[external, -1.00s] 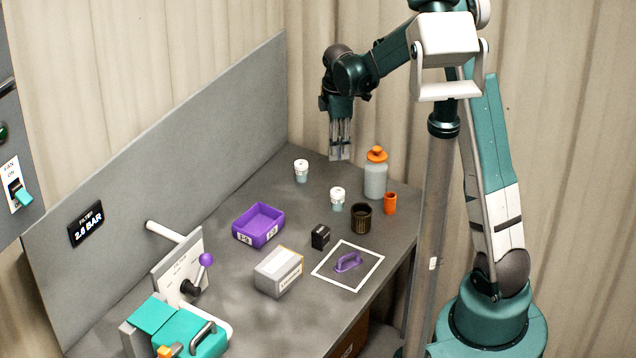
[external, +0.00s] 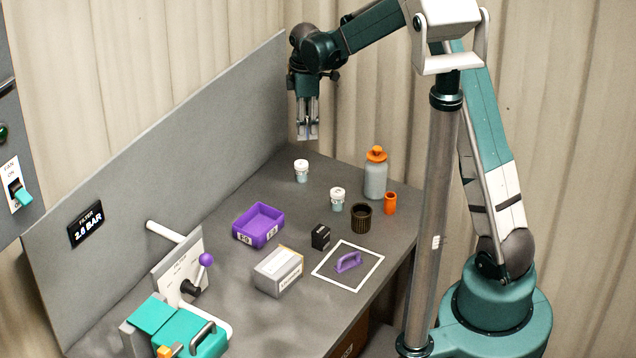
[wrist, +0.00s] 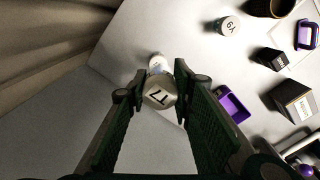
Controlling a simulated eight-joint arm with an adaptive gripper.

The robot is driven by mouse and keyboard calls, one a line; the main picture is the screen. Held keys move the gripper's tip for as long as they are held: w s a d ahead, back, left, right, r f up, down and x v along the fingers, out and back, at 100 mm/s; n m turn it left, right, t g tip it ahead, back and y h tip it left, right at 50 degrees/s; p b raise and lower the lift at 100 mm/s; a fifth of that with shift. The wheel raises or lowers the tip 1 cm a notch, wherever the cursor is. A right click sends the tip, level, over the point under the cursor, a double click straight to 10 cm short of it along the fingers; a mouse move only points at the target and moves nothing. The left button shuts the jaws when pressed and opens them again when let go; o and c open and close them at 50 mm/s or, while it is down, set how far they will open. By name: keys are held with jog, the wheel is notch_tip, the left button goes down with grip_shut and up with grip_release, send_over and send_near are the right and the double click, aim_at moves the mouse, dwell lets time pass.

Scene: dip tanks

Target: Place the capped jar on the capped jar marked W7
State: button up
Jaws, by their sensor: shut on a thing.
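My gripper (external: 308,135) is above the back of the bench, pointing down. In the wrist view its fingers (wrist: 158,92) are shut on a capped jar (wrist: 160,95), whose pale lid bears dark characters that look like T7. In the external view the fingers largely hide this jar. A white-capped jar (external: 301,170) stands upright on the bench, below my gripper and apart from it. In the wrist view it shows partly behind the held jar (wrist: 157,61), and its mark cannot be read. Another white-capped jar (external: 337,198) stands nearer the front; its lid (wrist: 228,26) seems to read Y9.
A grey bottle with an orange cap (external: 375,176), an orange cup (external: 390,203) and a dark cup (external: 361,218) stand to the right. A purple bin (external: 258,239), a black block (external: 320,237) and a grey box (external: 278,272) lie nearer. A grey panel (external: 180,170) borders the left.

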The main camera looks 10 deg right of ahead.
jog(key=shift+w+a+r, duration=0.25)
jog(key=shift+a+r, duration=0.25)
jog(key=shift+a, duration=0.25)
jog(key=p, duration=0.1)
send_over(301, 163)
jog(key=shift+f, duration=3.15)
jog(key=shift+f, duration=0.1)
jog(key=shift+f, duration=1.8)
jog(key=shift+f, duration=0.15)
jog(key=o, duration=0.9)
jog(key=shift+r, duration=0.25)
